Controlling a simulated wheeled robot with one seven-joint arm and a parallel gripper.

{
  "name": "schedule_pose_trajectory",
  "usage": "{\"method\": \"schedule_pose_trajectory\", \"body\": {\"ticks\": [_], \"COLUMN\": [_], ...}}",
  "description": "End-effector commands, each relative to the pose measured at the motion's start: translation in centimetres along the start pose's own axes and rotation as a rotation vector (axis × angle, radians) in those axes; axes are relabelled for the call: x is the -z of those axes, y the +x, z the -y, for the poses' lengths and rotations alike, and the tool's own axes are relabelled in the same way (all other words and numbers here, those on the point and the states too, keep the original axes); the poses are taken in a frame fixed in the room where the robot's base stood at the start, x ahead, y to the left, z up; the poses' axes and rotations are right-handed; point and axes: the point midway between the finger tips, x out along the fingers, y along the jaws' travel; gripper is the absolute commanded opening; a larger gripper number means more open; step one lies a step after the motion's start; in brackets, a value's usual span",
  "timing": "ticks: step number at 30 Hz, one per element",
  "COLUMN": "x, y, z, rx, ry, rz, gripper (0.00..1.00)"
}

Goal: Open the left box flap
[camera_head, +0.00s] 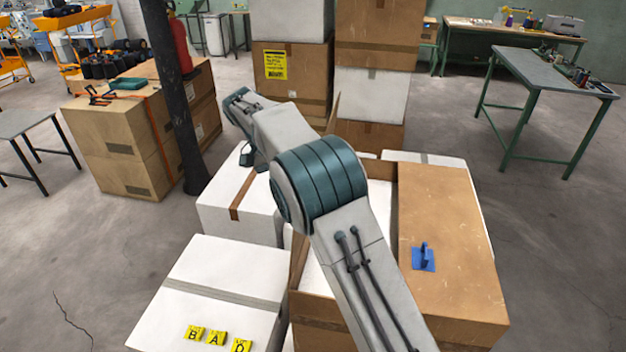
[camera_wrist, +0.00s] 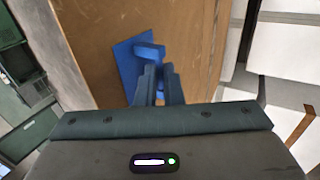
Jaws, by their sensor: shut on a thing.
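In the wrist view, my gripper (camera_wrist: 160,76) is at a blue handle (camera_wrist: 149,51) on a brown cardboard flap (camera_wrist: 88,38), its fingers shut on the handle. In the head view, my arm crosses the open cardboard box (camera_head: 323,309) and hides much of its left side, the gripped handle and my fingertips. The box's right flap (camera_head: 450,210) lies flat and bears another blue handle (camera_head: 424,258). A narrow brown edge (camera_head: 334,114) stands up behind my arm; I cannot tell for sure whether it is the left flap.
Stacked boxes (camera_head: 371,95) stand at the back. Open floor (camera_head: 560,235) and a green table (camera_head: 535,68) lie on the right.

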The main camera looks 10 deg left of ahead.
Motion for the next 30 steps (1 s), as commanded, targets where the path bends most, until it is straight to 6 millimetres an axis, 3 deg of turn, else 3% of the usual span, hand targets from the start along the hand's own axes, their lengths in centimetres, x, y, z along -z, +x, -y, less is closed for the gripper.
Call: {"method": "schedule_pose_trajectory", "body": {"ticks": [1,12,30], "x": [-0.6,-0.5,0.2], "y": [0.8,-0.1,0.0], "z": [1.6,4.8,6.7], "rx": [-0.032,-0.210,-0.225], "ry": [-0.018,-0.014,0.001], "rz": [0.018,0.015,0.027], "gripper": [0.00,0.00,0.00]}}
